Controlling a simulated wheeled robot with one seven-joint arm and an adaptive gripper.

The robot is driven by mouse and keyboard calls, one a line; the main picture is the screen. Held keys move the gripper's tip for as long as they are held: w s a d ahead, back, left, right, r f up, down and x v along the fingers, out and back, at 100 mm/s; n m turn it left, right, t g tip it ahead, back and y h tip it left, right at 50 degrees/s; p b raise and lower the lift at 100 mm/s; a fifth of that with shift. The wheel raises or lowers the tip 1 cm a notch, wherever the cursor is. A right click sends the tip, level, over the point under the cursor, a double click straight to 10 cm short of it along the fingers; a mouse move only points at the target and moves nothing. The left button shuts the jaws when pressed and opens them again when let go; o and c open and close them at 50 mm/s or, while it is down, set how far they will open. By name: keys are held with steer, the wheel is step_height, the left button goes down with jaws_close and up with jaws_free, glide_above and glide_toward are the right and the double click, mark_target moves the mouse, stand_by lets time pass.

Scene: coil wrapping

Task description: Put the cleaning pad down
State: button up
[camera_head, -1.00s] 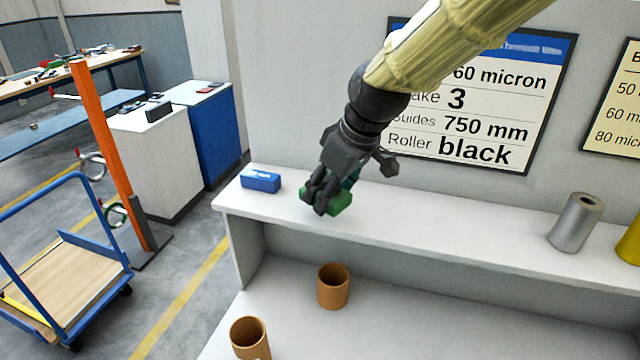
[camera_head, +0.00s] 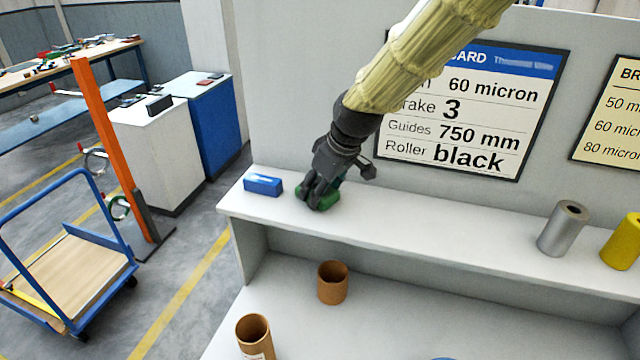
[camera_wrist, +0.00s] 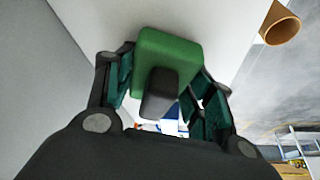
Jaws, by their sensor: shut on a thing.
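The cleaning pad is a green block (camera_head: 331,197) with a dark grip on it, seen well in the wrist view (camera_wrist: 180,58). My gripper (camera_head: 314,200) is shut on the pad at the upper shelf (camera_head: 400,228), just right of a blue box. The pad is at or very close to the shelf top; I cannot tell whether it touches. In the wrist view, my fingers (camera_wrist: 160,100) stand on both sides of the dark grip. My fingers hide part of the pad in the head view.
The blue box (camera_head: 263,185) lies left of the pad, near the shelf's left end. A silver roll (camera_head: 562,232) and a yellow roll (camera_head: 622,243) stand far right. Brown tubes (camera_head: 332,285) stand on the lower surface. The shelf between pad and silver roll is clear.

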steer(key=shift+s+f, duration=0.15)
steer(key=shift+s+f, duration=0.1)
steer(key=shift+f, duration=0.25)
steer(key=shift+f, duration=0.15)
steer(key=o, duration=0.9)
steer(key=shift+s+f, duration=0.1)
steer(key=shift+o, duration=0.4)
steer(key=shift+a+f, duration=0.1)
steer(key=shift+d, duration=0.2)
steer(key=shift+w+r, duration=0.2)
steer(key=shift+r, duration=0.05)
